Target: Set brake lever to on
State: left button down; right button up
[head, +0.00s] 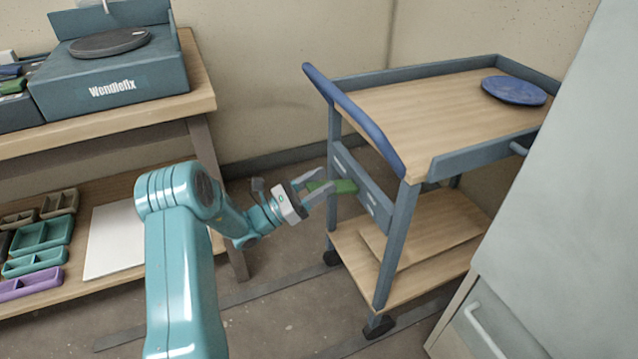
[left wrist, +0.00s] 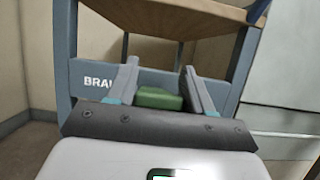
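The brake lever has a green handle (head: 344,187) on the blue-grey panel at the near end of the cart. My left gripper (head: 318,187) is at the lever, its fingers pointing toward the panel. In the left wrist view the green handle (left wrist: 158,98) lies between the two spread fingers (left wrist: 162,90), with what look like small gaps on both sides. The panel carries the letters "BRA" (left wrist: 98,83); the rest of the label is hidden behind the left finger. The lever's marked positions cannot be read. My right gripper is not in view.
The wheeled cart has a blue push handle (head: 355,115) above the lever and a blue disc (head: 514,90) on its top. A pale cabinet (head: 565,190) stands close on the right. A workbench (head: 150,115) with a turntable box is at left.

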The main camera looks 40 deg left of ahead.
pick_arm(q)
jog(key=c, duration=0.5)
grip_release()
jog(key=shift+s, duration=0.15)
jog(key=p+v, duration=0.3)
jog(key=v, duration=1.3)
jog(key=shift+a, duration=0.15)
